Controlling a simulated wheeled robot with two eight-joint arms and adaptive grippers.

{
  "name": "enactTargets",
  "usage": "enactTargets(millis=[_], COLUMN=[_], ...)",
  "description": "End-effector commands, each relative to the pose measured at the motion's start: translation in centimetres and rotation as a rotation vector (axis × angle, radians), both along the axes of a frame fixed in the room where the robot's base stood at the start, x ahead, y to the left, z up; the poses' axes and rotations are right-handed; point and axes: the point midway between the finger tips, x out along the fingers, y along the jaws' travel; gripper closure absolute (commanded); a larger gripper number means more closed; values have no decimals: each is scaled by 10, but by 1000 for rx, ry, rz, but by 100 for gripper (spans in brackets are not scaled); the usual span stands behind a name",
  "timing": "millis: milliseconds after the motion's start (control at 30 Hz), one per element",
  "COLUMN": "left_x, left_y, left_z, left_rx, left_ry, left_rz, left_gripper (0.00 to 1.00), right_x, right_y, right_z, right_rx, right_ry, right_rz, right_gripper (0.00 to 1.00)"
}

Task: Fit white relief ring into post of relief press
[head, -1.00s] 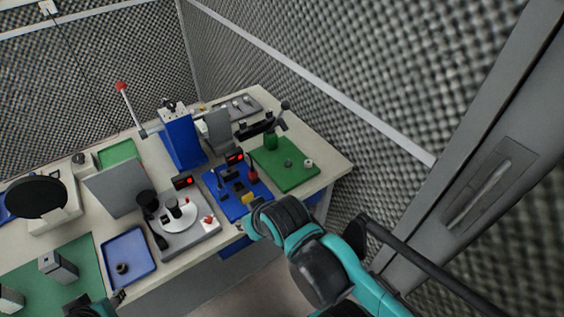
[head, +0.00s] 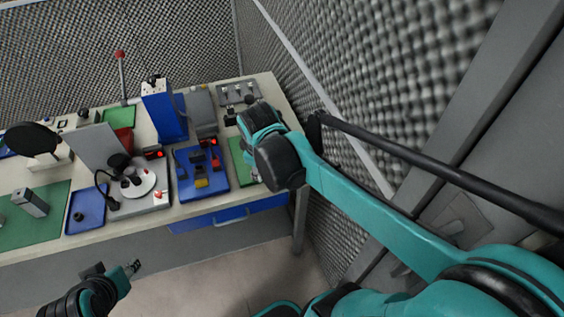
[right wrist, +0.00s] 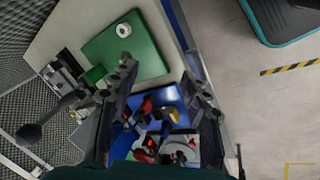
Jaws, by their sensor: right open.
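The white ring (right wrist: 123,30) lies on a green mat (right wrist: 143,53) in the right wrist view. My right gripper (right wrist: 162,76) is open and empty, with its fingers apart above the bench, and the ring is off to the upper left of them. In the head view my right forearm covers the ring and most of the mat (head: 240,160). A lever with a black ball knob (right wrist: 30,132) and a green block (right wrist: 95,75) stand beside the mat; I cannot tell whether this is the relief press. My left gripper (head: 133,267) hangs low in front of the bench, its jaws unclear.
A blue tray with small parts (head: 213,178) stands left of the green mat. A blue upright machine (head: 165,112) and a grey machine with a white disc (head: 135,187) stand further left. The foam wall (head: 350,60) rises close to my right arm.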

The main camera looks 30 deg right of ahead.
Motion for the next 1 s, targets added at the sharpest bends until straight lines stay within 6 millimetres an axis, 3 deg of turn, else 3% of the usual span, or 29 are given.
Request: enactTargets(millis=[33, 200, 400, 600, 1000], left_x=[0, 0, 0, 0, 0], left_y=[0, 0, 0, 0, 0], left_z=[2, 5, 7, 6, -12], left_rx=[0, 0, 0, 0, 0], left_ry=[0, 0, 0, 0, 0], left_rz=[0, 0, 0, 0, 0], left_gripper=[58, 58, 58, 58, 58], right_x=[19, 63, 94, 103, 104], right_y=[-9, -38, -62, -72, -89], right_z=[-3, -27, -58, -77, -118], right_rx=[-42, -159, -214, -224, -224], right_ry=[57, 264, 443, 514, 516], right_rz=[71, 330, 550, 637, 641], right_gripper=[53, 53, 53, 53, 53])
